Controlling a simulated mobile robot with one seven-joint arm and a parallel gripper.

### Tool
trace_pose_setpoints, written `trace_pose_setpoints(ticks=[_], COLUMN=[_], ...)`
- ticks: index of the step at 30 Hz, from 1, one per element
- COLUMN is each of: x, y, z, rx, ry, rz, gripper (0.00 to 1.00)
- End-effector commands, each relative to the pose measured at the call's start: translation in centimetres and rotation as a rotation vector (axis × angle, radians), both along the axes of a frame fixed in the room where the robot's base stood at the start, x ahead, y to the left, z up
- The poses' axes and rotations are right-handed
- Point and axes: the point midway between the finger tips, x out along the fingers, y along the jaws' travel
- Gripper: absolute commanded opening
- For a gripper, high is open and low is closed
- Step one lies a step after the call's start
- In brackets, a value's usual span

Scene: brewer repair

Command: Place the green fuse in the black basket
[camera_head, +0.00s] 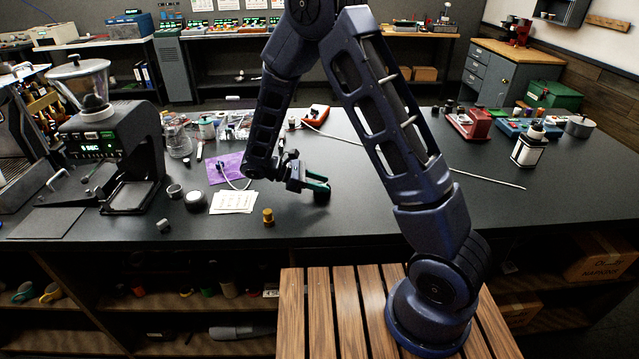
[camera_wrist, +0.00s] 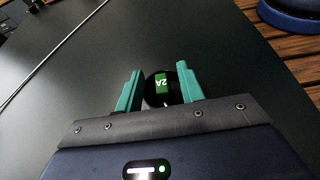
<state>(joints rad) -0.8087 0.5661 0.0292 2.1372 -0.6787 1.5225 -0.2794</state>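My gripper (camera_head: 318,187) is low over the front middle of the dark table in the head view. Its two green fingers (camera_wrist: 160,72) show in the wrist view. Between them is a round black piece with a green label reading 2A, the green fuse (camera_wrist: 162,85). The fingers stand close on both sides of it, and I cannot tell whether they press on it or whether it rests on the table. In the head view the fuse cannot be made out at the gripper. I cannot make out a black basket in either view.
A brass-coloured piece (camera_head: 268,217), white paper sheets (camera_head: 233,202) and a purple cloth (camera_head: 226,168) lie left of my gripper. A grinder (camera_head: 112,150) stands at the left. A white-and-black canister (camera_head: 528,148) stands at the right. The table's right front (camera_head: 540,205) is clear.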

Motion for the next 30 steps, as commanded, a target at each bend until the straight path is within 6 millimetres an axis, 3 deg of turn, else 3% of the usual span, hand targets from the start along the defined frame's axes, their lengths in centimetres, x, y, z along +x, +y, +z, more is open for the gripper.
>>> trace_pose_setpoints(ticks=[14, 30], x=[0.0, 0.0], y=[0.0, 0.0], z=[0.3, 6.3], rx=[0.001, 0.001], ry=[-0.001, -0.001], rz=[0.0, 0.0], gripper=[0.38, 0.38])
